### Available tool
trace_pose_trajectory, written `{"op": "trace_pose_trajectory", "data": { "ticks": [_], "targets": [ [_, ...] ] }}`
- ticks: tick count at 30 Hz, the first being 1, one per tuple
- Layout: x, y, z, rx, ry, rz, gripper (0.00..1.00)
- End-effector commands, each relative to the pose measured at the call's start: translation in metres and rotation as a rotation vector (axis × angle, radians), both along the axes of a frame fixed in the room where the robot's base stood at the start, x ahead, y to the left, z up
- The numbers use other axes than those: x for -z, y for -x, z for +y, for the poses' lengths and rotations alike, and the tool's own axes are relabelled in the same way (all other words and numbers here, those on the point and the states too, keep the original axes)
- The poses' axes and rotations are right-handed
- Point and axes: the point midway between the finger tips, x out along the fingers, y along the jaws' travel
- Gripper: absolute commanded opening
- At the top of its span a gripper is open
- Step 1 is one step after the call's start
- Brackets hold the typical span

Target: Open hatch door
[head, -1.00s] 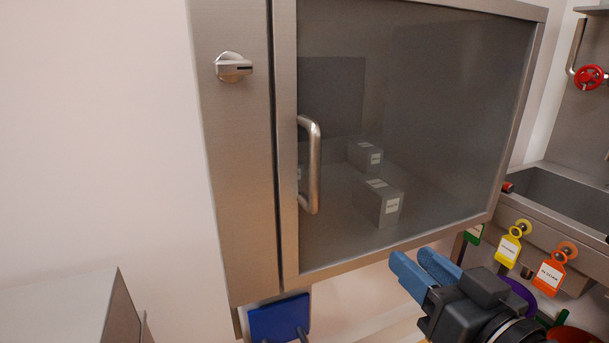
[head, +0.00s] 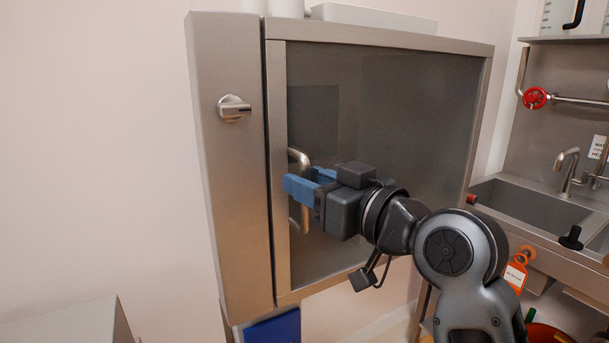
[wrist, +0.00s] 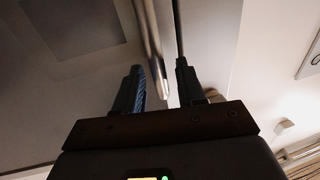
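The hatch door (head: 420,130) is a dark glass panel in a steel frame, shut on the wall cabinet. Its bar handle (head: 304,222) stands upright near the door's left edge. My gripper (head: 309,180) has its blue fingers at the handle's middle height, pointing left. In the wrist view the handle (wrist: 151,45) runs between the two fingers, with a visible gap on each side. The gripper (wrist: 158,75) is open around it. Part of the handle is hidden behind the fingers in the head view.
A steel side panel with a rotary knob (head: 234,108) is left of the door. A sink (head: 530,205), a tap and a red valve wheel (head: 535,98) are at the right. A blue panel (head: 272,328) is below the cabinet. A grey metal box (head: 65,325) stands at lower left.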

Motion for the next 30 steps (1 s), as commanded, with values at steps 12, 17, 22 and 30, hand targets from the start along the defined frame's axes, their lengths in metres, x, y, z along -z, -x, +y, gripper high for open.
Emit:
{"op": "trace_pose_trajectory", "data": {
  "ticks": [12, 17, 22, 30],
  "targets": [
    [0.0007, -0.0098, 0.01, 0.001, 0.001, 0.001, 0.39],
    [0.0007, -0.0097, 0.0098, 0.001, 0.001, 0.001, 0.28],
    [0.0007, -0.0096, 0.0097, 0.001, 0.001, 0.001, 0.11],
    [0.0007, -0.0096, 0.0097, 0.001, 0.001, 0.001, 0.0]
  ]
}}
